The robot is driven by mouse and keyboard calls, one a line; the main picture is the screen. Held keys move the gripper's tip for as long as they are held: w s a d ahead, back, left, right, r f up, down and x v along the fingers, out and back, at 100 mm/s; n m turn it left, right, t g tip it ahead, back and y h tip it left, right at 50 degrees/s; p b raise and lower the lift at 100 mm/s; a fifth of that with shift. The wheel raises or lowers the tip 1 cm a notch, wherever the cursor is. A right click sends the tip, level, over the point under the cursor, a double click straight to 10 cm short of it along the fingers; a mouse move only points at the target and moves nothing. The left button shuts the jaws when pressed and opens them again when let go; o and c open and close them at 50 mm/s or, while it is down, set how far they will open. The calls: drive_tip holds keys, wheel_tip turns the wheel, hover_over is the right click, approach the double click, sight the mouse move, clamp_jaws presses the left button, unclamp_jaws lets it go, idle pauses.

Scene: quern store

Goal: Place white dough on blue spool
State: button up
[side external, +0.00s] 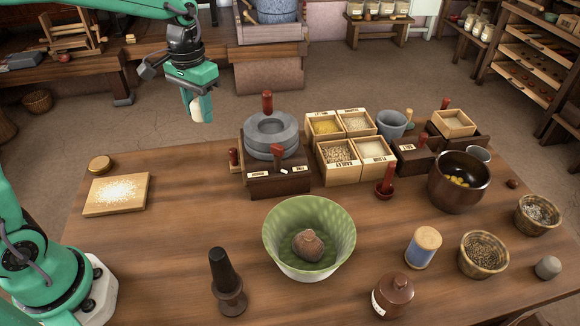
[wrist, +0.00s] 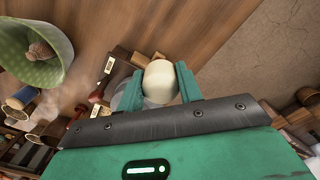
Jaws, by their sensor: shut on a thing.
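My gripper (side external: 200,110) is shut on the white dough, a pale rounded lump. In the side view the dough (side external: 198,108) shows between the fingers, high above the back left of the table. In the wrist view the dough (wrist: 160,82) sits between both green fingers. The blue spool (side external: 423,248) stands upright at the front right of the table, with a tan wooden top and a blue-and-white side. My gripper is well apart from it, to its upper left. In the wrist view the spool (wrist: 21,97) shows at the left edge.
A green bowl (side external: 275,229) holding a brown pouch stands left of the spool. A brown jar (side external: 393,297) is in front of it, a seed basket (side external: 483,255) to its right. A stone quern (side external: 270,137) and grain boxes (side external: 339,160) stand behind. The table's left middle is clear.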

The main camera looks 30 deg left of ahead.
drive_tip(key=shift+d, duration=0.1)
drive_tip(key=shift+d+f, duration=0.3)
drive_tip(key=shift+d, duration=0.25)
drive_tip(key=d+f+m, duration=0.1)
drive_tip(key=d+f, duration=0.3)
drive_tip(key=d, duration=0.5)
hover_over(262, 223)
wheel_tip(262, 223, down, 4)
drive_tip(key=shift+r+m, duration=0.1)
drive_tip(key=shift+m, duration=0.2)
drive_tip(key=shift+f, duration=5.05)
drive_tip(key=shift+f, duration=0.15)
drive_tip(key=o, duration=0.8)
